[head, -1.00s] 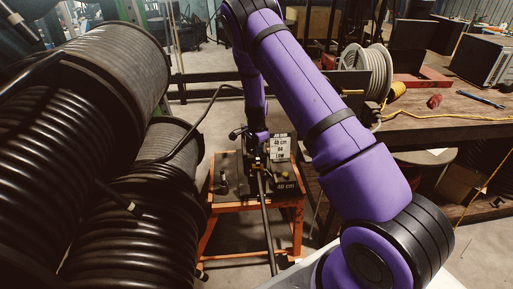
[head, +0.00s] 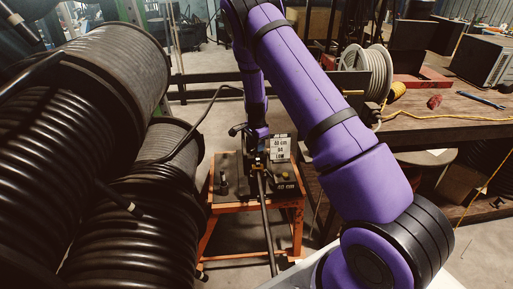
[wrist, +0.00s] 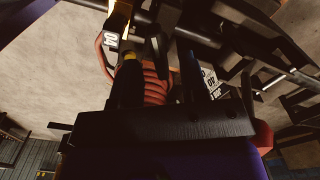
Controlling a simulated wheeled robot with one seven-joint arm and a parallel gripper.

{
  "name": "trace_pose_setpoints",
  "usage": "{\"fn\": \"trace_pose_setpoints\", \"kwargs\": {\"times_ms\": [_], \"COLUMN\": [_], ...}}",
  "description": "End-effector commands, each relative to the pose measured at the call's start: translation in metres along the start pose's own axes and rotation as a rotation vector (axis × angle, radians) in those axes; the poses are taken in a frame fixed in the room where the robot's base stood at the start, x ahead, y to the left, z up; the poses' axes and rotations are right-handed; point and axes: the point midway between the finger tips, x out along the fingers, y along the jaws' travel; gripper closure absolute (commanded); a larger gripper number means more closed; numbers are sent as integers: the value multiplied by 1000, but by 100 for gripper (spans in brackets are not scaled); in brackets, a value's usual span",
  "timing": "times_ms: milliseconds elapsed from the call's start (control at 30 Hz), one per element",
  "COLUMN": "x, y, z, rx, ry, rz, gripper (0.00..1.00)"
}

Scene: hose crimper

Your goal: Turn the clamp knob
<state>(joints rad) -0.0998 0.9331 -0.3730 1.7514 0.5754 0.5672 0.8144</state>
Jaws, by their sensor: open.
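My gripper (wrist: 162,65) points at the crimper bench; its dark fingers stand apart in the wrist view. A red ribbed object (wrist: 156,88) shows between and behind them, and I cannot tell whether they touch it. In the head view my purple arm reaches down to the orange-framed stand (head: 212,208), where the crimping device (head: 257,160) sits. The gripper is small and partly hidden there by my arm. I cannot clearly pick out the clamp knob in either view. A long black hose (head: 266,222) runs from the device toward me.
Large reels of black hose (head: 75,165) fill the left side. A workbench (head: 450,115) with a pale cable reel (head: 375,70) and a yellow cord stands at right.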

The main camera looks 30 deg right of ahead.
Motion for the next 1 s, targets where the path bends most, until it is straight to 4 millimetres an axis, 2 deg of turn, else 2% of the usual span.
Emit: {"fn": "trace_pose_setpoints", "kwargs": {"times_ms": [300, 500, 1000], "x": [-60, -84, -90], "y": [-1, -1, 0], "z": [0, 0, 0], "rx": [-1, -1, 0], "ry": [0, 1, 0], "rz": [-3, -2, -1], "gripper": [60, 60, 60]}}
